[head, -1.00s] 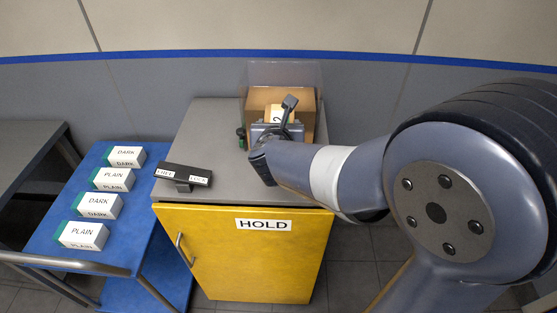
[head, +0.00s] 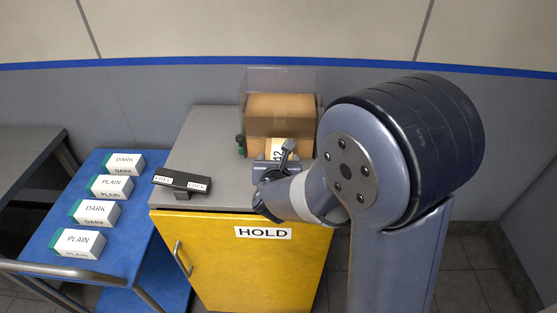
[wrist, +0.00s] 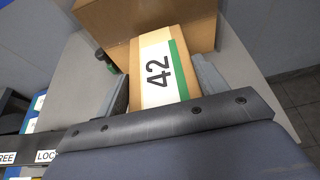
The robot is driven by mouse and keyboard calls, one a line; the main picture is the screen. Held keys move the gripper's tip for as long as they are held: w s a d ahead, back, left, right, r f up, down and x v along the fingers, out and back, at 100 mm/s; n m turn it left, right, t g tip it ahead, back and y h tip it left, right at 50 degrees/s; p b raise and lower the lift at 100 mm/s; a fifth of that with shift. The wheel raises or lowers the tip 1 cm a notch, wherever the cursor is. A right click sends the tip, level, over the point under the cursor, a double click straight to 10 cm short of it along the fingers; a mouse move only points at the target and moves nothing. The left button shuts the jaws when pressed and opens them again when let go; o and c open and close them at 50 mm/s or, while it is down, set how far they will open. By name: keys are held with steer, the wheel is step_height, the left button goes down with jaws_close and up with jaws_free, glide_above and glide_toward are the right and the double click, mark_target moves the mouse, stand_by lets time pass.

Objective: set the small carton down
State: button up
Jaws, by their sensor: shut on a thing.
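The small carton (wrist: 135,68) is brown with a white label reading 42 and a green stripe. It sits between the fingers of my gripper (wrist: 165,88) in the wrist view, and the gripper is shut on it. In the head view the carton (head: 277,147) shows just beyond my gripper (head: 272,165), above the grey top of the yellow cabinet (head: 215,130). I cannot tell whether its underside touches the top. Part of the carton is hidden by my gripper.
A black FREE/LOCK lever (head: 181,184) is at the front left. A blue cart (head: 135,205) with several white DARK and PLAIN boxes (head: 95,213) stands left.

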steer(key=shift+f+b, duration=0.15)
steer(key=shift+b, duration=0.15)
steer(key=o, duration=1.9)
steer(key=shift+p, duration=0.3)
